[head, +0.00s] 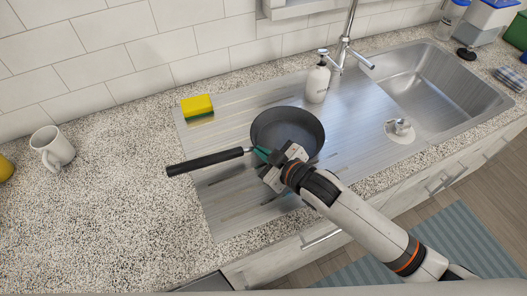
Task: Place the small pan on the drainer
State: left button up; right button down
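The small dark pan (299,126) is over the ribbed steel drainer (222,205), left of the sink bowl. Its black handle (205,163) points left, past the drainer's left edge and over the counter. I cannot tell whether the pan's base touches the drainer. My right gripper (263,154) comes in from the lower right, with its teal fingertips at the root of the handle, by the pan's near-left rim. The wrist hides part of the pan's near side and the grip itself, so I cannot tell whether the fingers are closed. My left gripper is not in view.
A yellow and green sponge (197,105) lies at the drainer's back left corner. A white soap bottle (317,83) stands behind the pan, near the tap (345,50). The sink bowl (432,85) is at right. A white mug (52,148) stands on the left counter, which has free room.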

jog(key=c, duration=1.6)
grip_release()
jog(key=shift+c, duration=0.2)
jog(key=shift+r, duration=0.2)
jog(key=shift+s+d, duration=0.25)
jog(key=shift+s, duration=0.05)
jog(key=b+v, duration=0.1)
jog(key=v, duration=1)
jog(key=shift+s+r, duration=0.1)
